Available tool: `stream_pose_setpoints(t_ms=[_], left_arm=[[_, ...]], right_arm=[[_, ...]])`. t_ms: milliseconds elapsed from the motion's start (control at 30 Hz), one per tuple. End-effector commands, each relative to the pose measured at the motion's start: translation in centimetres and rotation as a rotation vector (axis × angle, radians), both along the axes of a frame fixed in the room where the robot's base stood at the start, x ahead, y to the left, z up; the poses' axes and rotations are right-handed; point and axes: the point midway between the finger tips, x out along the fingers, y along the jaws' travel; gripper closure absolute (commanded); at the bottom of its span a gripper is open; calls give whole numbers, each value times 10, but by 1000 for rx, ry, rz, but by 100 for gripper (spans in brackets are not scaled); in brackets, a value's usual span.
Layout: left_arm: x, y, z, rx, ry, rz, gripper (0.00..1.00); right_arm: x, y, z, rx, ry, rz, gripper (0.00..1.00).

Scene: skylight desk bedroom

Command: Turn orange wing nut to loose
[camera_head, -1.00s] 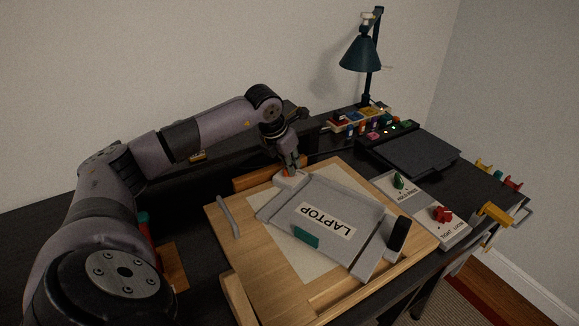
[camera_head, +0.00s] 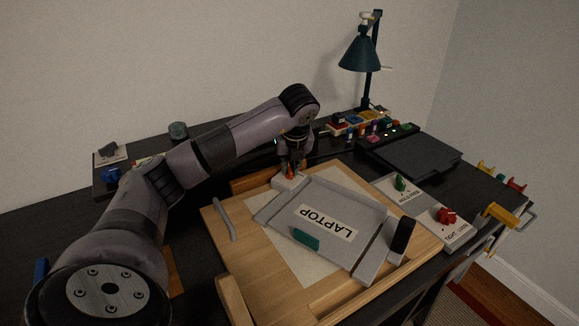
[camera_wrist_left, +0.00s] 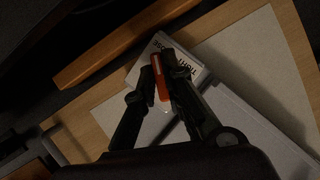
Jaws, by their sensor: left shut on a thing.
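The orange wing nut (camera_wrist_left: 160,78) sits on a small white block (camera_wrist_left: 190,60) with black lettering, partly hidden by my fingers. In the head view the wing nut (camera_head: 290,172) is a small orange spot on the white block (camera_head: 287,183) at the back left corner of the grey laptop tray. My left gripper (camera_head: 291,166) points down onto the block. In the left wrist view its fingers (camera_wrist_left: 160,82) are on either side of the wing nut and shut on it. My right gripper is not in view.
The grey tray labelled LAPTOP (camera_head: 345,205) lies on a wooden board (camera_head: 245,250). Green (camera_head: 400,183) and red (camera_head: 446,215) knobs stand on panels at right. A dark lamp (camera_head: 362,55) and small coloured items stand behind.

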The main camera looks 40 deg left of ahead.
Motion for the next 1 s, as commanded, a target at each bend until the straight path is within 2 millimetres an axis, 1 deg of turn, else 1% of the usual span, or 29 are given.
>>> stream_pose_setpoints(t_ms=[33, 200, 400, 967, 1000], left_arm=[[-1, -2, -5, -4, 11, 29, 100], [-1, -3, -5, -5, 12, 122, 100], [-1, -2, -5, -3, 13, 188, 100], [-1, -2, -5, -5, 14, 215, 100], [-1, -2, -5, -4, 14, 215, 88]], right_arm=[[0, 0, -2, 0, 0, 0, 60], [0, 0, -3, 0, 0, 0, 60], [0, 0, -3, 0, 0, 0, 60], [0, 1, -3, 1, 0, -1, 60], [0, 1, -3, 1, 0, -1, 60]])
